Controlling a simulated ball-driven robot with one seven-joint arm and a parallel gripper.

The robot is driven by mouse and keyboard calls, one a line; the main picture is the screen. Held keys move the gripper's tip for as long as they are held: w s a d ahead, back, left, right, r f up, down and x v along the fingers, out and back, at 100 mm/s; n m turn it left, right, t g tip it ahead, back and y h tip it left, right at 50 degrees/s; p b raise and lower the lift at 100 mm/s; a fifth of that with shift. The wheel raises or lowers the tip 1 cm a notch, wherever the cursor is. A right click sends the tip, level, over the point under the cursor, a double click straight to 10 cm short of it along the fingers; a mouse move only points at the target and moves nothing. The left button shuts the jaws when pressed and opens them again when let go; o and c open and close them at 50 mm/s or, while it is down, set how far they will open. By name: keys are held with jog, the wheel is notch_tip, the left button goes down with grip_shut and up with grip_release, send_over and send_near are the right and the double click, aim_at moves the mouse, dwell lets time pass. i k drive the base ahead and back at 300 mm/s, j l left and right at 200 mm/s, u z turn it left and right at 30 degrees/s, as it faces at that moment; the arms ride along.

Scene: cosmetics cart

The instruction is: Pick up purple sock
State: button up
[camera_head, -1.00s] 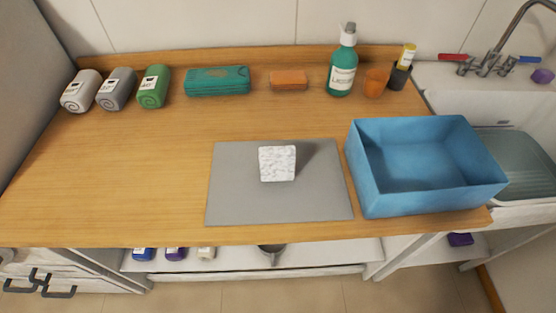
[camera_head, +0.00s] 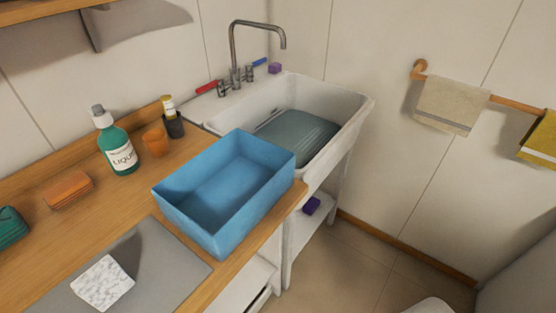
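A small dark purple folded-looking item (camera_head: 311,205) lies on the low white shelf under the sink, near its front edge. It is too small to tell surely whether it is the purple sock. Another small purple block-like thing (camera_head: 274,68) sits on the back corner of the sink, right of the tap. My gripper is not in view.
A blue open bin (camera_head: 212,229) stands on the wooden counter beside the white sink (camera_head: 352,108). A grey mat (camera_head: 172,262) holds a white block (camera_head: 103,284). Bare floor (camera_head: 350,270) lies right of the shelf. A rounded white thing (camera_head: 430,305) shows at the bottom edge.

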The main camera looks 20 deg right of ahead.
aim_at(106, 280)
jog(key=j+u, duration=0.9)
jog(key=i+l, duration=0.05)
jog(key=l, duration=0.1)
